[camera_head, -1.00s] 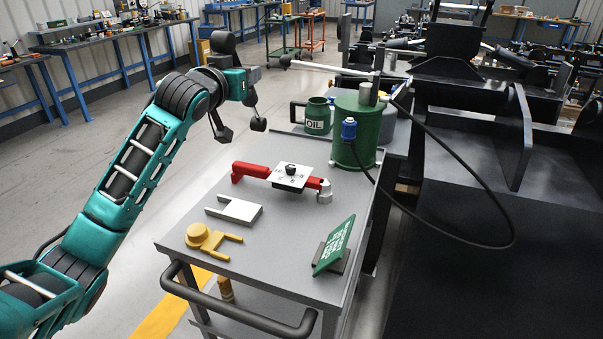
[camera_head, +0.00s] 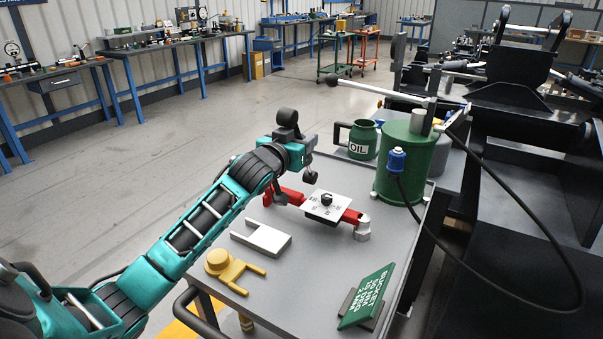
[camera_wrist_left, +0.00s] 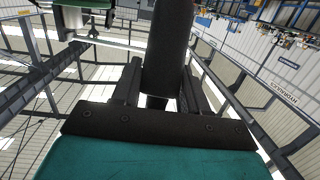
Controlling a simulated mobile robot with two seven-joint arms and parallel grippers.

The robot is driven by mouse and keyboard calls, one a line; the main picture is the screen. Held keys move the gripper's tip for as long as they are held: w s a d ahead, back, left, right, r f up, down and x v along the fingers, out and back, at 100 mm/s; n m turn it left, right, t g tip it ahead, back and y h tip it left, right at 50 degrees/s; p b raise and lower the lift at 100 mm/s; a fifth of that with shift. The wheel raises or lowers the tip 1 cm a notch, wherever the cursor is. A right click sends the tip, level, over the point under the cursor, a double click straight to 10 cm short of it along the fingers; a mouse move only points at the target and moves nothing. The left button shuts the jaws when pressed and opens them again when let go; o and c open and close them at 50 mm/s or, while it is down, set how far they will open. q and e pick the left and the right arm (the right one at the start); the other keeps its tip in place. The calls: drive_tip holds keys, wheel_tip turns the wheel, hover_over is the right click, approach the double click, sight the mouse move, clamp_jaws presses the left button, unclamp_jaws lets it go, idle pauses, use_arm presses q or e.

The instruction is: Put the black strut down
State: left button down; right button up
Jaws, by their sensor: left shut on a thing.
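The black strut (camera_wrist_left: 168,48) shows in the left wrist view as a thick dark cylinder. It stands between the two fingers of my left gripper (camera_wrist_left: 162,88), which is shut on it, and runs out of the top of that view. In the head view my left gripper (camera_head: 295,184) is at the cart's far left edge, beside the red piece. There I cannot clearly tell the strut apart from the dark gripper parts. My right gripper is not in view.
The grey cart top (camera_head: 330,275) carries a red piece with a plate (camera_head: 326,205), a grey notched block (camera_head: 262,238), a yellow fork piece (camera_head: 232,268), a green sign (camera_head: 367,296), an oil can (camera_head: 362,140) and a green tank (camera_head: 405,160). A black hose loops at right.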

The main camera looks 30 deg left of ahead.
use_arm(q)
wheel_tip(320, 180, down, 7)
drive_tip(key=shift+b, duration=0.45)
drive_tip(key=shift+f, duration=0.15)
drive_tip(key=c, duration=0.6)
unclamp_jaws()
